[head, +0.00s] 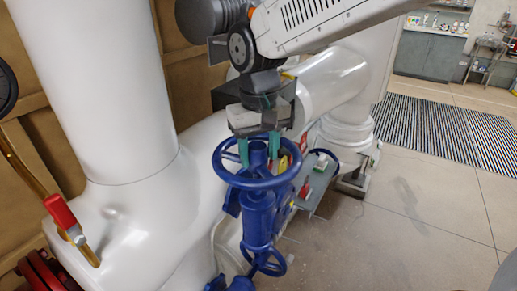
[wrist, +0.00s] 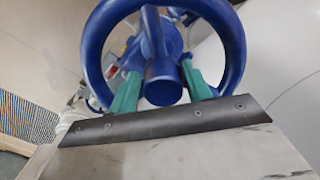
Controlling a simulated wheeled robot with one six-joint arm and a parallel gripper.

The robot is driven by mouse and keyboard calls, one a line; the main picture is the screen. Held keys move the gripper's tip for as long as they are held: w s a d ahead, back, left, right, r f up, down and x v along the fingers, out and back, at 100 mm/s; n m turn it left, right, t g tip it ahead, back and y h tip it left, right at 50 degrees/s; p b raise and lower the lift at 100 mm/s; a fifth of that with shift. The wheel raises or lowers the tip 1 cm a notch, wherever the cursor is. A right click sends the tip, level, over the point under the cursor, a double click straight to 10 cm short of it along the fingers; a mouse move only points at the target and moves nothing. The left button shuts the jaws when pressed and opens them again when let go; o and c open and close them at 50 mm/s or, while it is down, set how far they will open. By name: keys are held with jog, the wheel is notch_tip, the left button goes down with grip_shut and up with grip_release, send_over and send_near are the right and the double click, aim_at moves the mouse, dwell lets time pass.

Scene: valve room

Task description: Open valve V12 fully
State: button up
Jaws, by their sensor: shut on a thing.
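A blue valve with a round handwheel (head: 222,172) stands upright in front of the white pipes. No readable V12 label shows on it. My gripper (head: 259,152) points down at the wheel from above, its two green fingers inside the rim. In the wrist view, the fingers of my gripper (wrist: 163,88) stand on either side of the wheel's blue hub (wrist: 163,72), and the handwheel (wrist: 233,50) curves around them. The gripper is shut on the handwheel, at its middle. The finger contact points are partly hidden.
Large white pipes (head: 100,90) fill the left and back. A red-handled lever (head: 60,211) is at the left. The floor (head: 400,220) at right is open, with a striped mat (head: 440,130) beyond.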

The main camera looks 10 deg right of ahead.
jog(key=n, duration=0.5)
jog(key=shift+w+a+r, duration=0.15)
jog(key=shift+w+r, duration=0.1)
jog(key=shift+w, duration=0.05)
jog(key=n, duration=0.4)
jog(key=shift+a+n, duration=0.1)
jog(key=shift+n, duration=0.2)
jog(key=n, duration=0.8)
jog(key=shift+f, duration=0.1)
jog(key=shift+c, duration=0.2)
jog(key=o, duration=0.9)
jog(key=shift+s, duration=0.15)
